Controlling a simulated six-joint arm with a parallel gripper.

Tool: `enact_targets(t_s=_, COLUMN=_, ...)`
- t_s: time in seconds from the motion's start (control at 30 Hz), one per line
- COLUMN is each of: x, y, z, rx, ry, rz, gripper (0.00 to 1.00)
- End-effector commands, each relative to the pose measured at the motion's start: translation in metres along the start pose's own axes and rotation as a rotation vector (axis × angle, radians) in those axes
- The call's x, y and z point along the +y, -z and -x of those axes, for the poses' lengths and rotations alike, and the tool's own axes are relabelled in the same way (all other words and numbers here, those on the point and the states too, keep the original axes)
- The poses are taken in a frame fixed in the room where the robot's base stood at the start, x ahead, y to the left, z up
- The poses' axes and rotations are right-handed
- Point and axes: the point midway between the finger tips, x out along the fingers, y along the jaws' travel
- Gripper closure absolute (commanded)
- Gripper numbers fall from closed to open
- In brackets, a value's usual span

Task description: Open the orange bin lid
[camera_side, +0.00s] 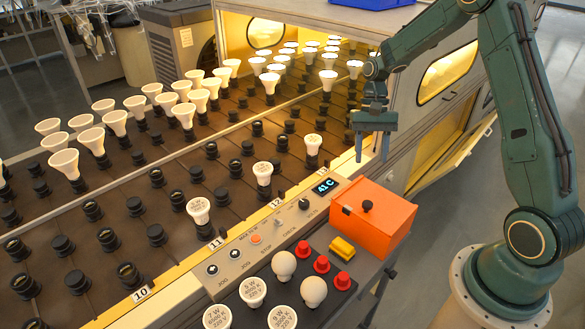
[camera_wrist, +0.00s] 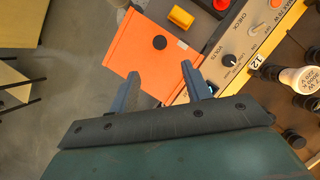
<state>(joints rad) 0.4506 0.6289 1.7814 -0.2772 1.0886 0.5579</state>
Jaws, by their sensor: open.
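The orange bin (camera_side: 372,232) sits at the right end of the control panel. Its orange lid (camera_side: 389,203) is shut and has a dark round knob (camera_side: 367,206) on top. In the wrist view the lid (camera_wrist: 140,65) lies beyond my fingers, with the knob (camera_wrist: 160,42) near the middle of the lid. My gripper (camera_side: 373,146) is open and empty, pointing down, above and behind the bin in the side view. In the wrist view its two fingertips (camera_wrist: 160,78) are spread apart, with the knob clear of them. The bin's inside is hidden.
The control panel (camera_side: 290,222) with switches and a "41 C" display adjoins the bin. A yellow block (camera_side: 342,247), red buttons (camera_side: 321,264) and several bulbs (camera_side: 283,266) stand in front. Rows of sockets and bulbs fill the left, and an open cabinet door (camera_side: 450,160) is behind.

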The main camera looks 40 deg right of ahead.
Motion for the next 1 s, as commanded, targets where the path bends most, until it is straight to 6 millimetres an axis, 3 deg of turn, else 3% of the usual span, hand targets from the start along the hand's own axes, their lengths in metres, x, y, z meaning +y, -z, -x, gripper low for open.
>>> enact_targets(t_s=0.7, x=0.001, y=-0.001, z=-0.102, rx=-0.003, ry=-0.004, rz=0.001, gripper=0.52)
enact_targets(t_s=1.0, x=0.001, y=-0.001, z=-0.119, rx=0.000, ry=-0.003, rz=0.001, gripper=0.52)
